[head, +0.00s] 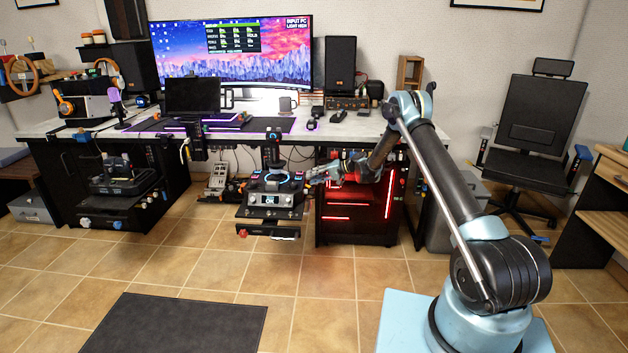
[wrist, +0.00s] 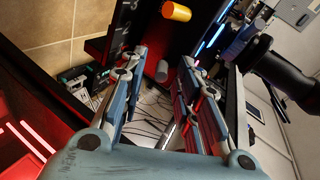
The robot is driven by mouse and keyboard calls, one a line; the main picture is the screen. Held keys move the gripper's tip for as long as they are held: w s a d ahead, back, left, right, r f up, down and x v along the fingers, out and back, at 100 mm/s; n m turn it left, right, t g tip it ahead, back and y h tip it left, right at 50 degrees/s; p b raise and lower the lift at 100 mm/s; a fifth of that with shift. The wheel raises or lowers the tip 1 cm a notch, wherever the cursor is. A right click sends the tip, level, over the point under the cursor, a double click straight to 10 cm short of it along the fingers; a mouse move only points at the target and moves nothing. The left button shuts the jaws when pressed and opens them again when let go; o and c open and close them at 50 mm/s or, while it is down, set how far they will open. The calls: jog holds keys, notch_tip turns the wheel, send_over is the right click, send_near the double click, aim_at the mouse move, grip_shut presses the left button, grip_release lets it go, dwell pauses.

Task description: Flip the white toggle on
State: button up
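My gripper (head: 312,176) is beside the right edge of a black control panel (head: 258,212) with a joystick (head: 273,150). In the wrist view my gripper (wrist: 162,60) is open, its two fingers apart. A small grey-white cylinder (wrist: 162,71) shows between the fingertips, with no visible contact; I cannot tell if it is the white toggle. An orange cylindrical cap (wrist: 176,11) is just beyond it on the dark panel. Several pale knobs (head: 270,198) line the panel's front in the head view, too small to tell a toggle or its position.
A black computer case with red lights (head: 357,210) stands right of the panel, close under my arm. The desk (head: 375,126) is above and behind. The joystick (wrist: 280,75) is right of my fingers in the wrist view. Cables hang behind.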

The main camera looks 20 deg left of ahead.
jog(key=v, duration=1.2)
jog(key=shift+r, duration=0.1)
